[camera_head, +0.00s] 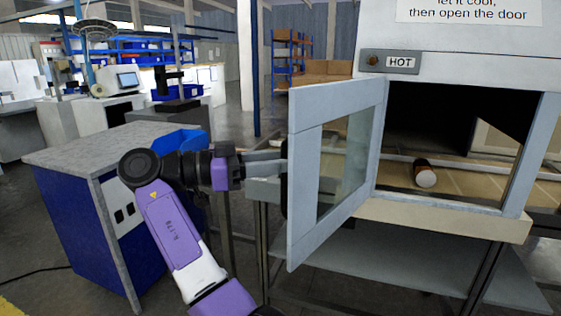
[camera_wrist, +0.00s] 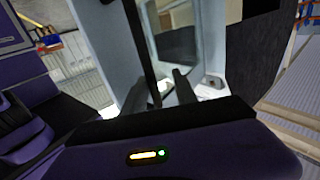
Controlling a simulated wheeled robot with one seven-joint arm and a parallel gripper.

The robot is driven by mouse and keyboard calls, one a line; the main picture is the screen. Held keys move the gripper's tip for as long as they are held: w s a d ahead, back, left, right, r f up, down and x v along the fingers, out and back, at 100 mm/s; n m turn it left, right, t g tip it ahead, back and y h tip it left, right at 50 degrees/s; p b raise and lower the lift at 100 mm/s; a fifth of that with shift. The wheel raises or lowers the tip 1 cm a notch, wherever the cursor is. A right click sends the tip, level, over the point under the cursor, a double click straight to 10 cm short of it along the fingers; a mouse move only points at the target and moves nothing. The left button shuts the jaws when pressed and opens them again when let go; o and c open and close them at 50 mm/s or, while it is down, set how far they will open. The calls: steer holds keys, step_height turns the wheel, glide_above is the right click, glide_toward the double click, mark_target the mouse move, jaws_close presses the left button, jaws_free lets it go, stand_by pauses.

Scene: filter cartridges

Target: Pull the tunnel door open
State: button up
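The tunnel door (camera_head: 304,185) is a pale blue-grey framed panel with a glass window. It is hinged at the right and stands swung well out from the tunnel opening (camera_head: 440,125). A dark upright handle (camera_head: 285,190) is at its free left edge, partly hidden. My gripper (camera_head: 283,162) is at that edge, beside the handle. In the wrist view, my gripper (camera_wrist: 167,88) shows its dark fingers apart, with a pale gap between them. A long dark bar, likely the handle (camera_wrist: 138,40), runs up from the left finger. I cannot tell whether they touch.
A HOT sign (camera_head: 389,62) with a dull brown lamp is above the opening. A grey-topped blue cabinet (camera_head: 100,150) with a blue bin (camera_head: 180,142) stands at left.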

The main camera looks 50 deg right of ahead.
steer(key=b+v, duration=0.1)
steer(key=v, duration=0.6)
steer(key=shift+w+a, duration=0.15)
steer(key=shift+a, duration=0.05)
stand_by(0.3)
